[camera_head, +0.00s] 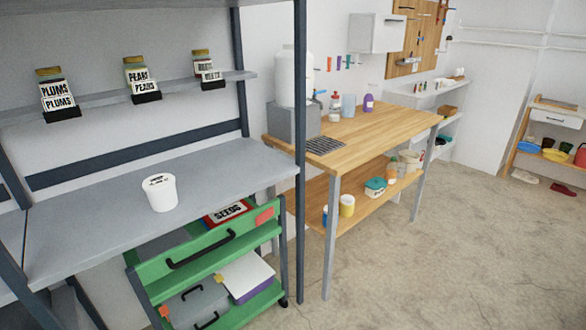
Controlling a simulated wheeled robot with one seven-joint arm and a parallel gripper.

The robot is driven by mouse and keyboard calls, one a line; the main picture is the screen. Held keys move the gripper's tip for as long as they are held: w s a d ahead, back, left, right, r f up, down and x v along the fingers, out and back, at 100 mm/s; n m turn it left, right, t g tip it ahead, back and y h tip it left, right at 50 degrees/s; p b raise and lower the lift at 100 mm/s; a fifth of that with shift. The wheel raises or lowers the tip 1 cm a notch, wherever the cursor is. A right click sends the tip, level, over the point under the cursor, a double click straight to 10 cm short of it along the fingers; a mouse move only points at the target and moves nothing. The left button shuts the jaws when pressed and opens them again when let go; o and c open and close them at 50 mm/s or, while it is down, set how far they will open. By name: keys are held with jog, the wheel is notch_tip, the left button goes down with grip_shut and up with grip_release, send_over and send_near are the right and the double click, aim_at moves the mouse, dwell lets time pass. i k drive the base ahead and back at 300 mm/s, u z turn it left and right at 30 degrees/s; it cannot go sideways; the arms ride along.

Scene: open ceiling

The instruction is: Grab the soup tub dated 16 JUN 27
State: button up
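A white tub (161,193) with a lid stands upright and alone on the grey shelf (235,168) at the left. Dark print shows on its lid, too small to read, so I cannot tell whether it is soup or what date it bears. No other tub like it stands on this shelf. My gripper is not in view.
Jars labelled plums (57,95), pears (141,79) and beets (208,69) stand on a narrow ledge above. A dark post (300,120) rises at the shelf's right front corner. A green cart (210,245) stands below. A wooden workbench (375,135) is right; open floor lies beyond.

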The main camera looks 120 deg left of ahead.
aim_at(160, 189)
jog(key=u, duration=1.75)
jog(key=i, duration=0.1)
jog(key=u, duration=2.8)
jog(key=i, duration=0.5)
jog(key=z, duration=0.2)
jog(key=k, duration=0.5)
jog(key=u, duration=0.05)
